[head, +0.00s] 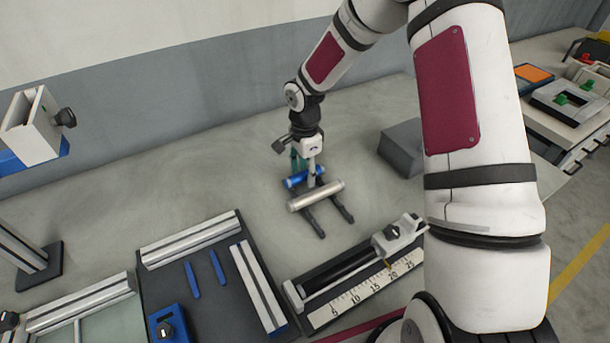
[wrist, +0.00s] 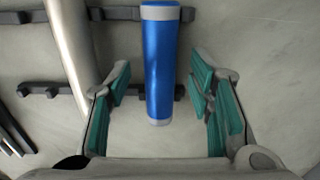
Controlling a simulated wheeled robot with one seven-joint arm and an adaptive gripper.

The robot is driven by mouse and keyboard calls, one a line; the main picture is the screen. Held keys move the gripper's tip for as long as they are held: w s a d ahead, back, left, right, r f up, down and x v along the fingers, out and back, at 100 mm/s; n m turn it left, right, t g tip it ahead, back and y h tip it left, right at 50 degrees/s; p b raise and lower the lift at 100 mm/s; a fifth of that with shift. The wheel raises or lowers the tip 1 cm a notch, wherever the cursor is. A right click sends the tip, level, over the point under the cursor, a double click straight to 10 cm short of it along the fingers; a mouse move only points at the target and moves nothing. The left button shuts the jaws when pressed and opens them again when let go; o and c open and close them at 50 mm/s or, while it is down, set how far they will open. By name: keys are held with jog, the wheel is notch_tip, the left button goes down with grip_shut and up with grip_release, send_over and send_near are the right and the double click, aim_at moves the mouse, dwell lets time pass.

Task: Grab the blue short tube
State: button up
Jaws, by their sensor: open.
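The blue short tube (wrist: 159,62) lies across two dark rails in the wrist view, with pale silver ends. In the head view the blue tube (head: 299,178) is partly hidden behind my gripper. My gripper (wrist: 160,110) is open, with one green-padded finger on each side of the tube's near end. Clear gaps show between the tube and both fingers. In the head view my gripper (head: 306,164) points down over the rack. A longer silver tube (head: 316,195) lies beside the blue one; in the wrist view this silver tube (wrist: 72,45) is close to the left finger.
The dark rack rails (head: 342,208) stick out toward the front. A ruler fixture (head: 365,290) and a dark tray with blue strips (head: 208,290) stand nearer. A grey block (head: 401,147) sits to the right. The bench left of the rack is clear.

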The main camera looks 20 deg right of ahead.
jog(key=shift+f, duration=0.15)
grip_shut()
dwell(0.4)
